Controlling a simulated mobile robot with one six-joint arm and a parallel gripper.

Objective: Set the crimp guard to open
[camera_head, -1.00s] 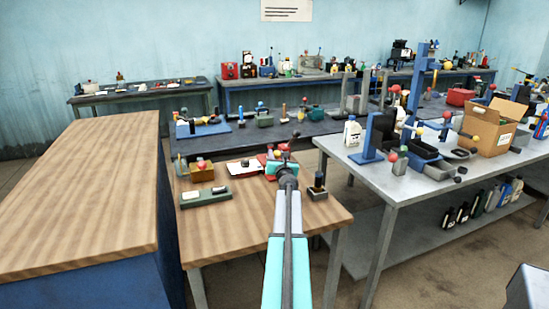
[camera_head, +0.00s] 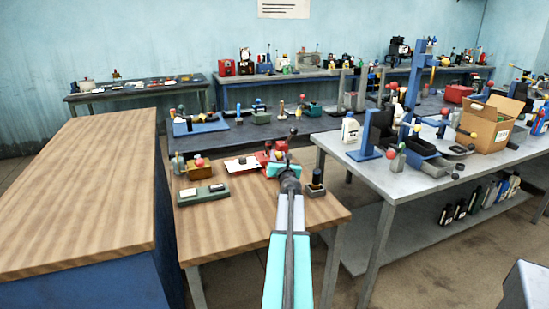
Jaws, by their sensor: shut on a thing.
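My gripper (camera_head: 281,166) is at the back edge of the small wooden table, reached out on my teal and grey arm. It is shut on a part of a small red fixture (camera_head: 264,158), which I take to be the one with the crimp guard. The fingertips and the held part are mostly hidden behind my wrist. A thin dark lever with a black knob (camera_head: 293,131) stands up just behind my gripper. The guard is too small and too covered to tell its angle.
On the wooden table (camera_head: 240,238) are a grey-green tray (camera_head: 203,195), a brown box (camera_head: 201,172), a white sheet (camera_head: 242,164) and a dark post on a block (camera_head: 316,184). A metal table (camera_head: 385,190) with a blue press stands to the right. The wooden table's front is clear.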

